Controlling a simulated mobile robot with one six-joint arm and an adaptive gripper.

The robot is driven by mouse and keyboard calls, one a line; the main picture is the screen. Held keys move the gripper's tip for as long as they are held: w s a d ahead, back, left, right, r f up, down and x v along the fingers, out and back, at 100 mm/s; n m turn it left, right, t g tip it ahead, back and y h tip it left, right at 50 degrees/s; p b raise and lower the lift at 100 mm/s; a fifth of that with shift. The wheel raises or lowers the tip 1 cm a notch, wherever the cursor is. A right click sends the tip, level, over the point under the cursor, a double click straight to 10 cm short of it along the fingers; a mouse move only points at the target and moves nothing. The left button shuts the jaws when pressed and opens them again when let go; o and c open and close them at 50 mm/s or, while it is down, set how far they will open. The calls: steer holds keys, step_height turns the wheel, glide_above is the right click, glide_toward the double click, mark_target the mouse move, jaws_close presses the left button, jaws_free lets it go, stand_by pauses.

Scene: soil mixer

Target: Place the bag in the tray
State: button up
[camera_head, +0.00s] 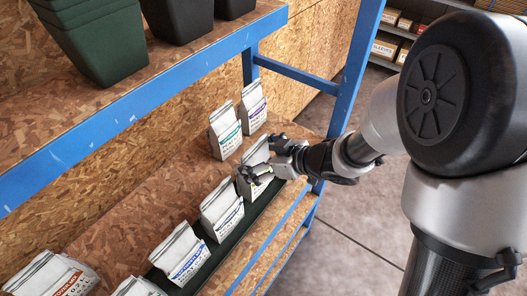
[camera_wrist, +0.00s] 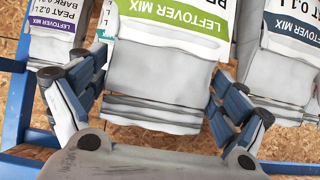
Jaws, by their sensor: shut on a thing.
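My gripper (camera_head: 262,168) is shut on a white paper bag (camera_head: 258,153) at the far end of the dark green tray (camera_head: 258,203). In the wrist view my gripper (camera_wrist: 158,108) has a finger on each side of this bag (camera_wrist: 165,72), which has a green "LEFTOVER MIX" label. The bag looks upright in the head view. My fingers hide its lower part there, so I cannot tell whether it touches the tray floor. Similar white bags (camera_head: 221,210) and (camera_head: 181,253) stand in the tray in a row nearer the camera.
Two more bags (camera_head: 225,131) and (camera_head: 252,106) stand on the wooden shelf behind the tray. An orange-labelled bag (camera_head: 52,275) is at the lower left. A blue frame post (camera_head: 352,75) rises close to my wrist. Dark pots (camera_head: 92,40) stand on the upper shelf.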

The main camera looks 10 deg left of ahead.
steer(key=shift+a+f, duration=0.1)
steer(key=shift+f, duration=1)
steer(key=shift+f+b, duration=0.2)
steer(key=shift+b, duration=0.15)
steer(key=o, duration=1.1)
steer(key=shift+r, duration=0.1)
steer(key=shift+d+r, duration=0.2)
steer(key=shift+r, duration=0.1)
steer(key=p+v, duration=0.4)
steer(key=v, duration=0.7)
steer(key=shift+d, duration=0.2)
